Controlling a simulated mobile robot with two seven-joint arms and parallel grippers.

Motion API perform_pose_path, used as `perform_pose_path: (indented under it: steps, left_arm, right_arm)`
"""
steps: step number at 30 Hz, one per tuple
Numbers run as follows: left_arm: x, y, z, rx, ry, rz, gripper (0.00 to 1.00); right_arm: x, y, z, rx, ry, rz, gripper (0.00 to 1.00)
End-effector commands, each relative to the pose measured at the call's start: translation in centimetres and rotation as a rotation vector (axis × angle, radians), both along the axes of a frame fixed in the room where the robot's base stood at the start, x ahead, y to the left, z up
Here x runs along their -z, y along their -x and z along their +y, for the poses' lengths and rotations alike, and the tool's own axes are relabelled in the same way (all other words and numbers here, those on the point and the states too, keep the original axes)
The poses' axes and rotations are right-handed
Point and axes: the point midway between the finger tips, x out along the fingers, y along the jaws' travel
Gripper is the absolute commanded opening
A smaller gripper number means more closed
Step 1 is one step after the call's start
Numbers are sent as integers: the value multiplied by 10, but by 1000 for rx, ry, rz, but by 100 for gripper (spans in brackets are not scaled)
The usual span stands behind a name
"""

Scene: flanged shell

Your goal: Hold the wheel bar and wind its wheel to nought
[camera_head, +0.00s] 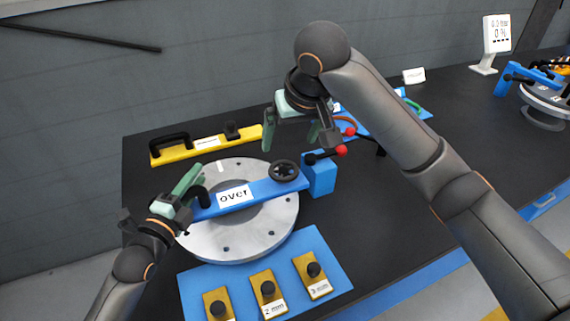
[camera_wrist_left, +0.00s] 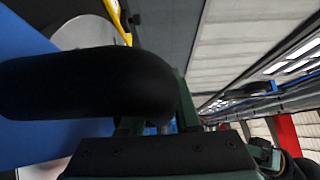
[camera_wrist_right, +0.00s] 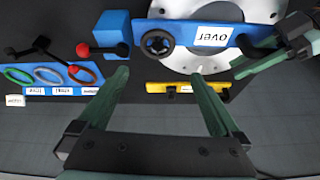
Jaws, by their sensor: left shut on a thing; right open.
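The wheel bar (camera_head: 262,190) is a blue bar with a white label reading "over", lying across a round silver flange (camera_head: 270,238). Its black wheel (camera_head: 284,170) is at the bar's right end and also shows in the right wrist view (camera_wrist_right: 157,43). My left gripper (camera_head: 190,187) is shut on the black handle at the bar's left end. That handle (camera_wrist_left: 90,85) fills much of the left wrist view. My right gripper (camera_head: 291,140) is open and empty, above and apart from the wheel. Any marks on the wheel are too small to read.
A blue block (camera_head: 319,176) with a red-knobbed lever stands beside the wheel. A yellow bar (camera_head: 180,152) lies behind the flange. A blue plate (camera_head: 335,265) with yellow knobbed pieces lies in front. A small display (camera_head: 496,34) stands at the back right.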

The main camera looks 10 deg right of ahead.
Motion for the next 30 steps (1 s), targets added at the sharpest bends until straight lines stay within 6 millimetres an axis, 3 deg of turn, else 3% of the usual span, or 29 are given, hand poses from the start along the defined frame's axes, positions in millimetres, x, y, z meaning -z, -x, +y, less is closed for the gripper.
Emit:
perform_pose_path:
  steps: [3,7,21,30]
  left_arm:
    - [0,0,0,0,0,0,0]
    - [0,0,0,0,0,0,0]
    - [0,0,0,0,0,0,0]
    - [0,0,0,0,0,0,0]
  right_arm:
    - [-6,6,-1,7,28,23,100]
    - [2,5,-1,11,36,33,100]
    - [82,-28,2,11,35,32,100]
    - [104,-37,4,9,35,29,100]
